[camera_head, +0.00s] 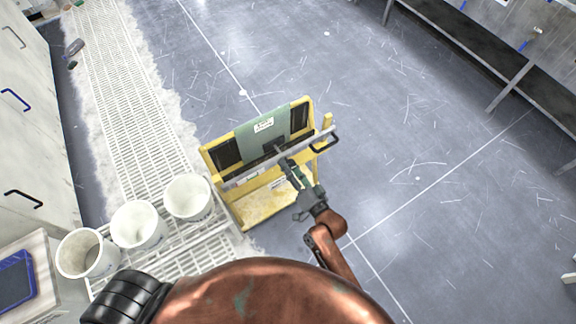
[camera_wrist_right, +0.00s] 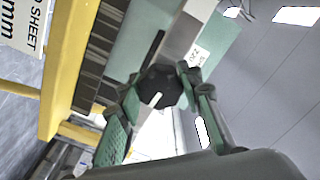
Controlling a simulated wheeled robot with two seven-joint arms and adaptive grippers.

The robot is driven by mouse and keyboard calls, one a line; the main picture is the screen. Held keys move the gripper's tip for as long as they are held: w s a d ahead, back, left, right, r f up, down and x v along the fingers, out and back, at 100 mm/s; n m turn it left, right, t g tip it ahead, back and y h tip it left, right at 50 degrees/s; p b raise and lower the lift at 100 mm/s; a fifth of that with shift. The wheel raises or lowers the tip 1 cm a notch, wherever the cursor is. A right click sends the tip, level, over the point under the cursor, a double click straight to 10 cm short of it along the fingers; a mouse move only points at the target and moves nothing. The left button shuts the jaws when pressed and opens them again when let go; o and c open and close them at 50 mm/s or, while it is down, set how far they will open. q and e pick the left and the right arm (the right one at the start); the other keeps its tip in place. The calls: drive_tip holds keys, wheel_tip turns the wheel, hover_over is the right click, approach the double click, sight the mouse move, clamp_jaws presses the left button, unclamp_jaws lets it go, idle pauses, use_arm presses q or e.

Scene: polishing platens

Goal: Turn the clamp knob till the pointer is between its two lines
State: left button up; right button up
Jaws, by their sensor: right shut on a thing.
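The black clamp knob (camera_wrist_right: 161,86) sits on the yellow and green stand (camera_head: 250,212), with a white pointer mark on its face. My right gripper (camera_wrist_right: 160,92) has its two green-padded fingers on either side of the knob and is shut on it. A dark stripe (camera_wrist_right: 153,48) and a small white label (camera_wrist_right: 199,55) lie near the knob. I cannot make out the two lines. My left gripper is not in view.
A metal bar with a black handle (camera_head: 325,145) crosses the stand's front, close to my right gripper. Open grey floor (camera_head: 440,190) lies to the right.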

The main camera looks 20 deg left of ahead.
drive_tip(key=shift+w+d, duration=0.15)
drive_tip(key=o, duration=1.2)
drive_tip(key=shift+c, duration=0.2)
drive_tip(key=v, duration=1.2)
